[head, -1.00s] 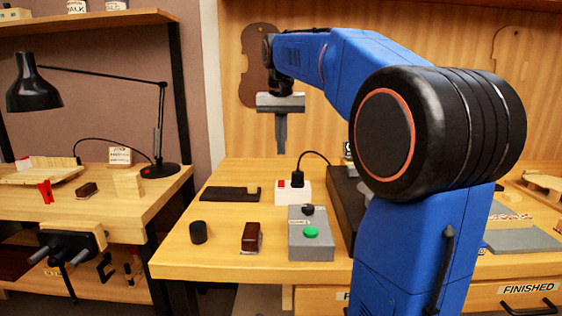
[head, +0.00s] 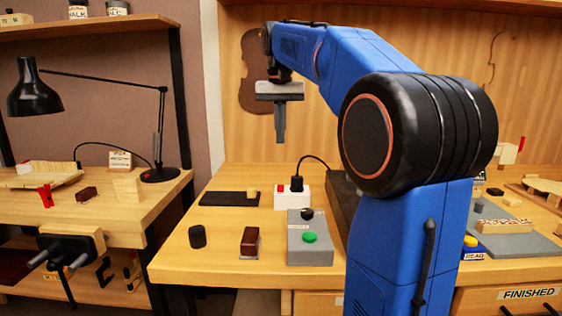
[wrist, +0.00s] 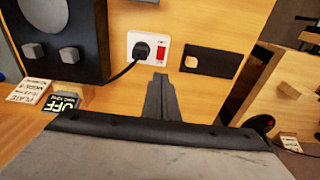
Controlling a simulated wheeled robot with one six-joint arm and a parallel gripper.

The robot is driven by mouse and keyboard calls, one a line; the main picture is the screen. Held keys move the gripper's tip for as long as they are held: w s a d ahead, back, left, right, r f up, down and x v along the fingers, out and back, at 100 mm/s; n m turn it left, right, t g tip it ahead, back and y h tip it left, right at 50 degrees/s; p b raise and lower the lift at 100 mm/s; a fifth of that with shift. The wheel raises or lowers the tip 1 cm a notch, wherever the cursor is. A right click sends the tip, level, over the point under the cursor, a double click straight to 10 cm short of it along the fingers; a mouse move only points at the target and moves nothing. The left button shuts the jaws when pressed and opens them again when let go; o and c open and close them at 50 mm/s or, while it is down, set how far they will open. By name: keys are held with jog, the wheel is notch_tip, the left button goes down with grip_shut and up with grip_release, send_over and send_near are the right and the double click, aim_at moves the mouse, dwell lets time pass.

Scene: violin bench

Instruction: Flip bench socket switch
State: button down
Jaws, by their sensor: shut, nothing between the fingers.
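The bench socket (head: 285,204) is a white block at the back of the bench, with a black plug (head: 297,183) in it and a red switch (head: 281,189) beside the plug. In the wrist view the socket (wrist: 147,63) is ahead of the fingertips, with the plug (wrist: 141,50) on the left and the red switch (wrist: 162,53) on the right. My gripper (head: 280,138) is shut and empty, pointing down in the air above the bench, apart from the socket. In the wrist view its fingers (wrist: 160,82) show just below the socket. I cannot tell the switch's position.
A grey box with a green button (head: 310,237) stands in front of the socket. A brown block (head: 250,240) and black cylinder (head: 197,236) are near the front edge.

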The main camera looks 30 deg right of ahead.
aim_at(280, 187)
jog(key=shift+f, duration=0.1)
jog(key=f, duration=0.4)
jog(key=w+f, duration=0.1)
jog(key=f, duration=0.4)
jog(key=d+f, duration=0.1)
jog(key=f, duration=0.3)
jog(key=shift+w+f, duration=0.2)
jog(key=shift+f, duration=0.15)
jog(key=shift+w+f, duration=0.1)
jog(key=shift+f, duration=0.1)
jog(key=shift+s+a, duration=0.1)
jog(key=shift+s, duration=0.1)
jog(key=shift+s+a+r, duration=0.15)
jog(key=shift+s+a, duration=0.2)
jog(key=shift+s, duration=0.15)
notch_tip(280, 187, up, 14)
jog(key=s, duration=0.1)
jog(key=shift+s+a, duration=0.2)
jog(key=shift+a, duration=0.25)
